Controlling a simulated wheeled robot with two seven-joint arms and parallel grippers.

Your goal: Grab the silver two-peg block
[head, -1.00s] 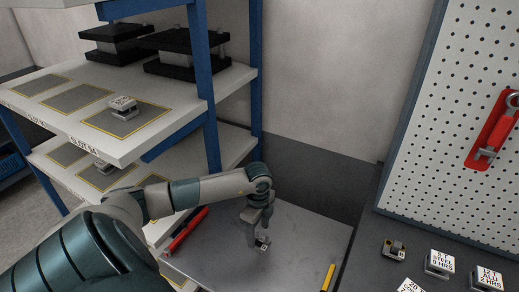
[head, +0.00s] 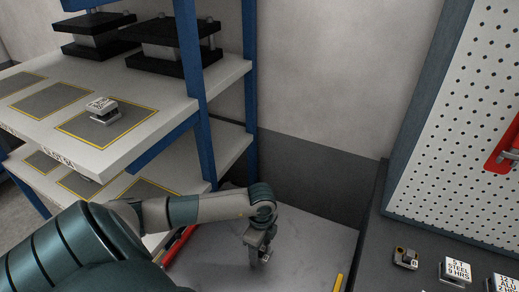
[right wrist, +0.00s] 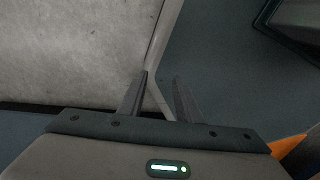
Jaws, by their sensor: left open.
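A blue-framed shelf (head: 175,120) stands at the left with a labelled block (head: 103,110) on its upper level. Labelled blocks, including a steel one (head: 456,270), stand on the dark bench at right.

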